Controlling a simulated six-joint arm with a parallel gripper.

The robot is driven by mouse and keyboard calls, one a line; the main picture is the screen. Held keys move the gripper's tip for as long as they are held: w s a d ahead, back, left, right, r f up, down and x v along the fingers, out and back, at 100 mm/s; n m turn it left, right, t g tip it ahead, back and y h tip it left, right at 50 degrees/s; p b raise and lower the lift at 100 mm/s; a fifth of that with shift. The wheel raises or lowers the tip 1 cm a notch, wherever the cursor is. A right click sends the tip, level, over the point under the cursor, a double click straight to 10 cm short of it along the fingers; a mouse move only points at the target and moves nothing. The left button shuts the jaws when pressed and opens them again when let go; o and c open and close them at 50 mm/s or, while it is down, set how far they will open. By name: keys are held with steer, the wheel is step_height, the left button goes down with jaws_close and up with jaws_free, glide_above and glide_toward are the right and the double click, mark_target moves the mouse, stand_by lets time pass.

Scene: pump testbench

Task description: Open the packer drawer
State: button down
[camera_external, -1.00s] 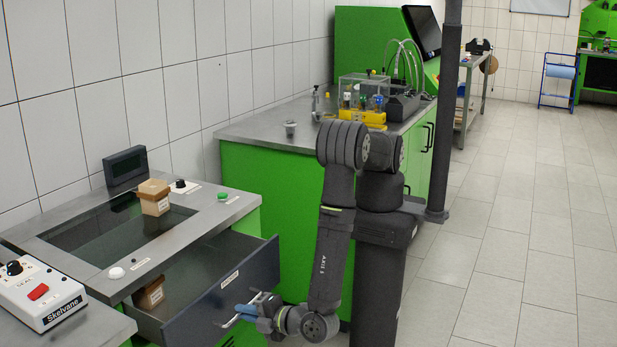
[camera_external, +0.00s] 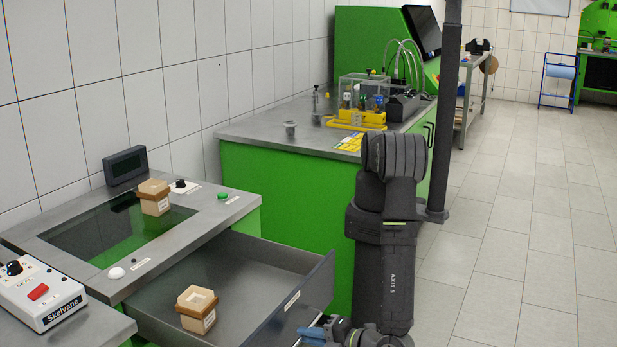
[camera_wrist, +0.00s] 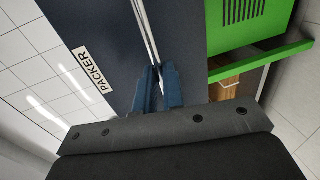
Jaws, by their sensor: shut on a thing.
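The packer drawer (camera_external: 252,281) is pulled out from the packer bench in the external view, and its interior shows. A small tan box (camera_external: 197,309) stands inside it. In the wrist view the dark drawer front (camera_wrist: 100,40) carries a PACKER label (camera_wrist: 92,70). The metal bar handle (camera_wrist: 146,32) runs between the blue fingers of my gripper (camera_wrist: 158,85). My gripper is shut on the handle. In the external view my gripper (camera_external: 314,333) is at the drawer front, low near the bottom edge, partly cut off.
Another tan box (camera_external: 154,198) sits on top of the packer bench by the dark glass. A control box (camera_external: 40,293) is at the left. The green cabinet (camera_external: 285,190) stands close behind the drawer. Open floor (camera_external: 520,240) lies to the right.

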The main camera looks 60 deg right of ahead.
stand_by(0.3)
steer(key=c, duration=1.5)
jaws_free()
steer(key=shift+s, duration=0.1)
steer(key=v, duration=1.7)
steer(key=shift+s, duration=0.2)
steer(key=shift+w, duration=0.1)
steer(key=x, duration=1.7)
steer(key=shift+w, duration=0.2)
